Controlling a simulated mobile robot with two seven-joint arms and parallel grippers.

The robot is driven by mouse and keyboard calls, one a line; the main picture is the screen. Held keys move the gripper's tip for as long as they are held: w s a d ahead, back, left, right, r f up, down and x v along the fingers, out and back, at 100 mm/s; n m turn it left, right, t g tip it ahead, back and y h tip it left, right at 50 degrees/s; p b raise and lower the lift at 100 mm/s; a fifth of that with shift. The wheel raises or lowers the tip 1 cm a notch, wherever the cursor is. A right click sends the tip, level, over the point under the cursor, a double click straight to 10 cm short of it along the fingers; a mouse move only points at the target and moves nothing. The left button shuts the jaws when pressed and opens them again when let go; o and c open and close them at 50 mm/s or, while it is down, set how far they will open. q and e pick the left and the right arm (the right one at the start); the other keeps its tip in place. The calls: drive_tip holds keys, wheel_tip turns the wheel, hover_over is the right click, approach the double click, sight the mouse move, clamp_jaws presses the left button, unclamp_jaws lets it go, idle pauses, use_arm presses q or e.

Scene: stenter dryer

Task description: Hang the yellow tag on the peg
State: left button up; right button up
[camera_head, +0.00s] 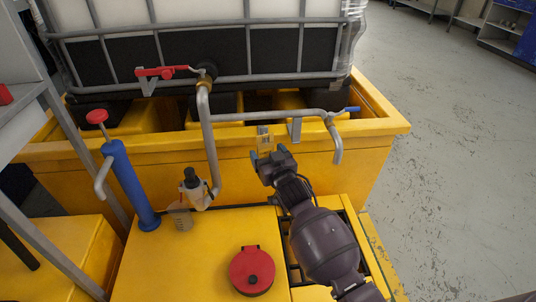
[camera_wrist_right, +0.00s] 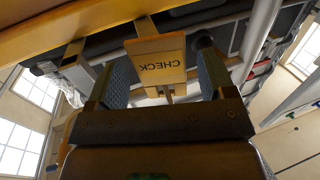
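The yellow tag (camera_head: 264,144) is small against the yellow tank wall in the head view, just beyond my right gripper. The right wrist view shows it closely as a tag (camera_wrist_right: 158,62) with upside-down lettering "CHECK". My right gripper (camera_head: 266,157) reaches up to the tag. Its two fingers (camera_wrist_right: 168,72) stand apart on either side of the tag, with a visible gap on the right side. A thin stem shows at the tag's narrow end. I cannot tell whether this is the peg or whether the tag hangs on it. My left gripper is out of view.
A grey pipe (camera_head: 265,116) with a blue-handled valve (camera_head: 345,111) runs close above the tag. The yellow tank (camera_head: 375,127) stands behind. A blue hand pump (camera_head: 130,184), a clear cup (camera_head: 182,217) and a red cap (camera_head: 252,270) are nearer. Open floor lies to the right.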

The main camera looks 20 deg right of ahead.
drive_tip(key=shift+o, duration=0.3)
drive_tip(key=shift+s, duration=0.25)
drive_tip(key=s+d+f+n+g+p, duration=0.1)
drive_tip(key=s+f+g, duration=0.2)
drive_tip(key=s, duration=1.4)
drive_tip(key=s+d+f+n+g+p, duration=0.1)
drive_tip(key=s+f+g, duration=0.1)
drive_tip(key=s, duration=1.5)
drive_tip(key=s+f+g+p, duration=0.1)
drive_tip(key=s+f+g, duration=0.2)
drive_tip(key=s, duration=1.4)
use_arm(q)
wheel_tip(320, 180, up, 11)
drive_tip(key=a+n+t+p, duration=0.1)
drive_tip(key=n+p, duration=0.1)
drive_tip(key=p, duration=1)
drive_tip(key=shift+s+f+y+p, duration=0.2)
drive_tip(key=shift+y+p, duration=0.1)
drive_tip(key=shift+p, duration=0.1)
use_arm(e)
wheel_tip(320, 180, up, 10)
drive_tip(key=w+t, duration=0.1)
drive_tip(key=shift+d+m, duration=0.3)
drive_tip(key=shift+d, duration=0.15)
